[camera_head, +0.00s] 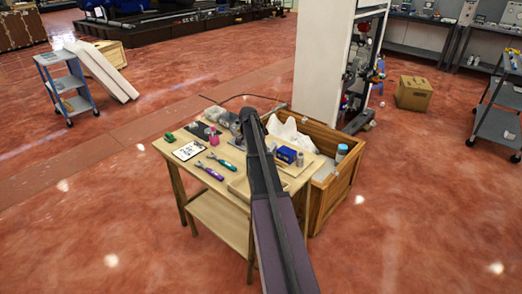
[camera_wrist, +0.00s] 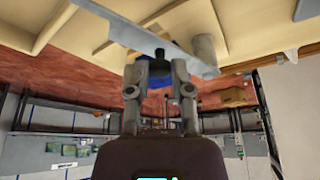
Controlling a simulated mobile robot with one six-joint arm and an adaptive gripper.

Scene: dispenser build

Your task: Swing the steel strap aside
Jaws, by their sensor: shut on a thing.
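The steel strap (camera_wrist: 135,30) is a flat grey bar in the wrist view. It runs slantwise from the top left to a grey cylinder-like end at the right. My gripper (camera_wrist: 162,62) has both fingers against the strap near that end and is shut on it. The strap cannot be made out clearly there.
The floor left of the table is clear.

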